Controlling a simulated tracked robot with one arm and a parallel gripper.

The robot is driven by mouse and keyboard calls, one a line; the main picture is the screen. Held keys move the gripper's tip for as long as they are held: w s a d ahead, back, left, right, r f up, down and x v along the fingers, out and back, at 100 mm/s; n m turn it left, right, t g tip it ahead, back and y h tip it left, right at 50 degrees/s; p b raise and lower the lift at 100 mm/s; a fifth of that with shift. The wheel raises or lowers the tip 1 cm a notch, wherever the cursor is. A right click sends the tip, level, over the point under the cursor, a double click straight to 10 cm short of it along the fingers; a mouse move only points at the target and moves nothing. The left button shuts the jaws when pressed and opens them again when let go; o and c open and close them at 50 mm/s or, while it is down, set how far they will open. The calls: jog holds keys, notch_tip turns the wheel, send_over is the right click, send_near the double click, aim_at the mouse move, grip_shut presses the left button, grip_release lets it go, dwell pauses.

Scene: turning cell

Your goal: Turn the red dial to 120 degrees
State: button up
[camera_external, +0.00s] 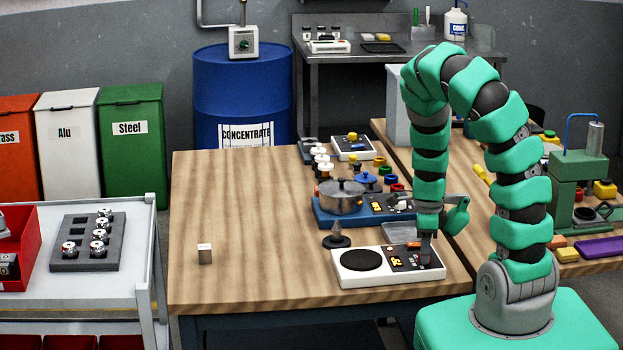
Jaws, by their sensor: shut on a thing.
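A white unit (347,280) with a round black plate (362,260) on its left and a dark control panel (402,262) on its right stands near the front edge of the wooden table. My gripper (427,262) points straight down at the right end of this panel. Its fingers are shut on a small part there, which fits the red dial. The fingers hide the part, so its colour and its angle cannot be read. Small orange and red marks show on the panel beside the fingers.
A blue unit (322,217) with a metal pot (341,196) stands just behind. A dark cone-shaped piece (336,237) is close behind the white unit. A small block (205,254) stands at left. The table's left part (240,220) is mostly clear.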

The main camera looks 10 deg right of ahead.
jog(key=m+p, duration=0.1)
jog(key=p, duration=0.1)
jog(key=m+p, duration=0.2)
jog(key=shift+r, duration=0.3)
jog(key=m+p, duration=0.2)
jog(key=p, duration=0.1)
jog(key=shift+f+m, duration=0.2)
jog(key=shift+m, duration=0.2)
jog(key=shift+p, duration=0.3)
jog(key=o, duration=1)
jog(key=shift+f, duration=0.1)
jog(key=shift+r, duration=6.9)
